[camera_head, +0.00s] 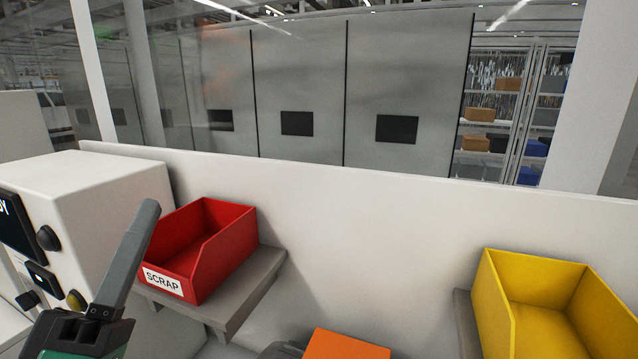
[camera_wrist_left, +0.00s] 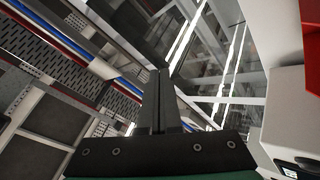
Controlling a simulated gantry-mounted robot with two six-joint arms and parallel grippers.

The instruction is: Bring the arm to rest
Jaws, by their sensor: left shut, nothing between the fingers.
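My left gripper (camera_head: 148,212) rises from the lower left of the head view, its fingers pointing up and to the right. It stands in front of the white machine box and the red scrap bin, as seen from the head. In the left wrist view the gripper (camera_wrist_left: 160,75) has its two dark fingers pressed together, with nothing between them. That view looks upward past the fingers at the overhead structure. My right gripper is not in either view.
A red bin (camera_head: 205,247) labelled SCRAP sits on a grey shelf (camera_head: 245,295). A white box with knobs (camera_head: 95,205) stands at left. A yellow bin (camera_head: 548,305) is at right, an orange object (camera_head: 345,344) at the bottom. A white wall (camera_head: 370,215) runs behind.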

